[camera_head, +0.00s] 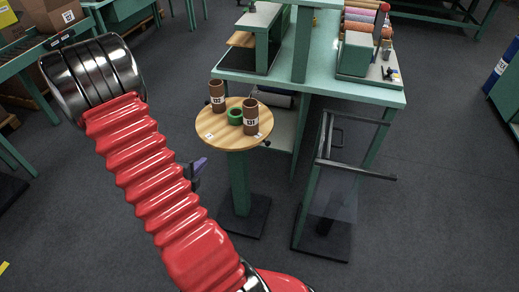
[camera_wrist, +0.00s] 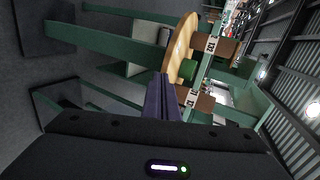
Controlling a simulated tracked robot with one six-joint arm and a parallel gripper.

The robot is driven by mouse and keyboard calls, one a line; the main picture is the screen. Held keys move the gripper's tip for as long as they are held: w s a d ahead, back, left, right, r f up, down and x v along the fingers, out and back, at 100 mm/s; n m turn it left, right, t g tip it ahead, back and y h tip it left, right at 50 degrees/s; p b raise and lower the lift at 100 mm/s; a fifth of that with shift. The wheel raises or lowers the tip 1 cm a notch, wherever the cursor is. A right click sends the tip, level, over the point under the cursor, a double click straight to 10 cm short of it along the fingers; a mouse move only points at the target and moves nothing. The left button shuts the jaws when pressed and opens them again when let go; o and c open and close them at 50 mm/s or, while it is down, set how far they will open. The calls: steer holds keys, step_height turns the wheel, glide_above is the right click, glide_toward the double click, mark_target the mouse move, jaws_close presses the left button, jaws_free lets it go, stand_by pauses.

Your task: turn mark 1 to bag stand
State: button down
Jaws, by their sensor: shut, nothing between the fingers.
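A round wooden turntable top (camera_head: 205,122) sits on a green post in the head view, and edge-on in the wrist view (camera_wrist: 180,50). A green frame with a clear hanging bag (camera_head: 343,195), apparently the bag stand, is right of the turntable. My gripper (camera_head: 203,163), with purple fingers (camera_wrist: 161,98), is shut and empty, left of and below the top's front edge.
A green workbench (camera_head: 350,88) with spools and a small machine stands behind the turntable. Cardboard boxes (camera_head: 55,14) and another bench are at the far left. Dark floor in front of the turntable and stand is clear.

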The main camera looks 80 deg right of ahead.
mark_target(267, 145)
steer(key=s+m+g+h, duration=0.1)
steer(key=s+m+g, duration=0.3)
steer(key=s, duration=0.9)
steer(key=shift+d+f+m+g+h, duration=0.3)
steer(key=shift+f+g+h, duration=0.15)
steer(key=shift+g, duration=0.25)
steer(key=x, duration=1.4)
steer(key=shift+s+a+f, duration=0.1)
steer(key=shift+s+f, duration=0.05)
